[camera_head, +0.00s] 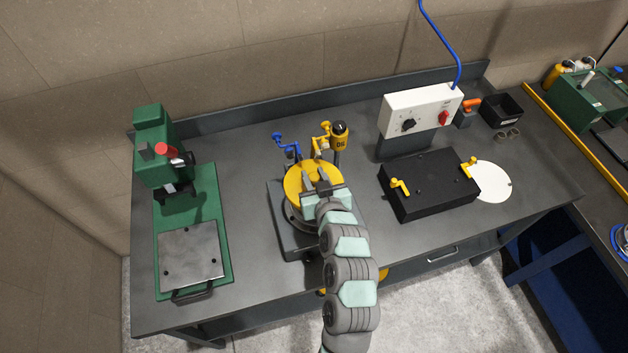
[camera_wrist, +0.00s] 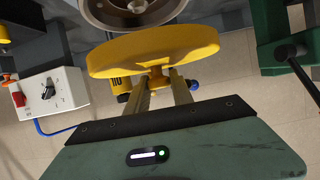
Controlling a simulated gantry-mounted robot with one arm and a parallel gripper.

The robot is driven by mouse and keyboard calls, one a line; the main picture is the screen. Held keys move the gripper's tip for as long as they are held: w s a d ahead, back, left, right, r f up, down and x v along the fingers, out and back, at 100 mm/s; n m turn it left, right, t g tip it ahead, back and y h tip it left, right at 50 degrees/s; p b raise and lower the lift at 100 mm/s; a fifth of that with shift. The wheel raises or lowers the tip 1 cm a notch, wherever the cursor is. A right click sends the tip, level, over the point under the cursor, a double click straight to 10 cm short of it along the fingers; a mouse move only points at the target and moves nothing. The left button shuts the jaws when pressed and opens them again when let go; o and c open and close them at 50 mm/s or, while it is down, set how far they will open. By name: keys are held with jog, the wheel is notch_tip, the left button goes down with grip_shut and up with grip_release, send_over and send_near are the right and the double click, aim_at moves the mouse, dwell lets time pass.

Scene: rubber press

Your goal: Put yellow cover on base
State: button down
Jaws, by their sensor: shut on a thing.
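The yellow cover (camera_head: 307,180) is a round disc with a small knob. My gripper (camera_head: 322,188) is shut on the knob, and the cover (camera_wrist: 155,52) spans the upper middle of the wrist view in front of my fingers (camera_wrist: 160,88). The base is a dark square block (camera_head: 290,232) with a round metal bowl on top, below the cover in the head view. The bowl (camera_wrist: 128,12) shows at the top of the wrist view, with a gap between it and the cover. The cover hides most of the bowl in the head view.
Blue (camera_head: 284,143) and yellow clamp levers (camera_head: 322,135) and a yellow-black gauge (camera_head: 340,132) stand just behind the base. A green press (camera_head: 160,150) is at left. A black box (camera_head: 430,185) and white control box (camera_head: 420,110) are at right.

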jog(key=shift+w+d+r, duration=0.15)
jog(key=shift+w+d, duration=0.15)
jog(key=shift+w, duration=0.15)
jog(key=shift+a+f+b, duration=0.1)
jog(key=shift+f+b, duration=0.35)
jog(key=shift+f, duration=1.2)
notch_tip(320, 180, down, 4)
jog(key=b, duration=0.4)
jog(key=shift+f, duration=0.15)
jog(key=shift+b, duration=0.5)
jog(key=shift+f+b, duration=0.2)
jog(key=shift+b, duration=0.15)
jog(key=c, duration=1)
grip_release()
jog(key=shift+c, duration=0.2)
jog(key=shift+r, duration=0.1)
